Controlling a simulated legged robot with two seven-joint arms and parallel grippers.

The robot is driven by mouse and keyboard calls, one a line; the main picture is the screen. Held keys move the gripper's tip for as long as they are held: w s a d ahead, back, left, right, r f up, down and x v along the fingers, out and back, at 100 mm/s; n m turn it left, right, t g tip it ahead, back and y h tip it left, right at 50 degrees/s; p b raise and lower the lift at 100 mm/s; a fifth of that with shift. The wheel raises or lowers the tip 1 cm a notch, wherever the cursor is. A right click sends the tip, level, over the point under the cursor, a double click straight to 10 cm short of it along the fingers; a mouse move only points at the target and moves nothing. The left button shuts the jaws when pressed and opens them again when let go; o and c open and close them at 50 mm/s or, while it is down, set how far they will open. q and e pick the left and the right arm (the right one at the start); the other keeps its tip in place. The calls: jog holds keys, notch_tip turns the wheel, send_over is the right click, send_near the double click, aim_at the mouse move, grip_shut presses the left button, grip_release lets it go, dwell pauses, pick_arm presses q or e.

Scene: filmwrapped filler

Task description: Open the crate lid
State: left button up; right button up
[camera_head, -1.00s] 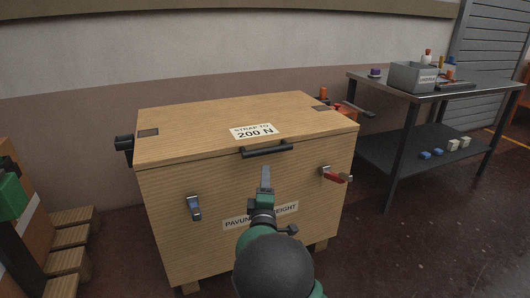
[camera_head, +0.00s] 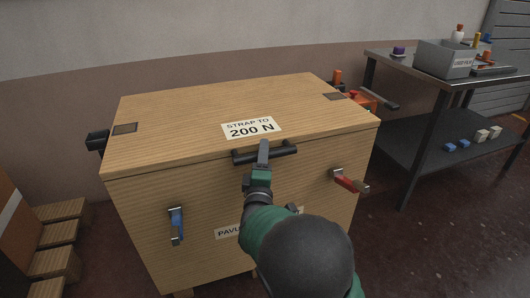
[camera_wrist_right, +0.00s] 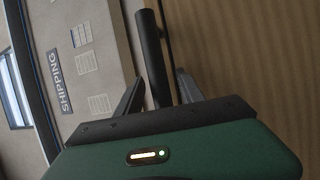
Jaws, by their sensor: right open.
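The wooden crate (camera_head: 150,215) stands ahead of me. Its lid (camera_head: 210,110) is down flat and carries a "STRAP TO 200 N" label. A black bar handle (camera_head: 281,151) sits at the lid's front edge. My right gripper (camera_head: 263,153) is at this handle, with its fingers open. In the right wrist view the handle (camera_wrist_right: 152,60) runs between the two fingers of the right gripper (camera_wrist_right: 158,92); I cannot tell whether they touch it. A blue latch (camera_head: 177,225) is on the crate's front left and a red latch (camera_head: 348,182) on its front right. My left gripper is out of view.
A dark metal table (camera_head: 420,130) stands at the right with a grey bin (camera_head: 444,60) and small items. An orange-red object (camera_head: 362,98) is behind the crate's right side. Wooden steps (camera_head: 55,235) are at the left. The space above the lid is clear.

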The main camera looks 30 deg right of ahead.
jog(key=shift+a+r, duration=0.1)
jog(key=shift+a, duration=0.1)
jog(key=shift+c, duration=1.5)
jog(key=shift+d, duration=0.45)
grip_shut()
jog(key=shift+a+f, duration=0.1)
jog(key=shift+f, duration=0.1)
jog(key=shift+f, duration=0.1)
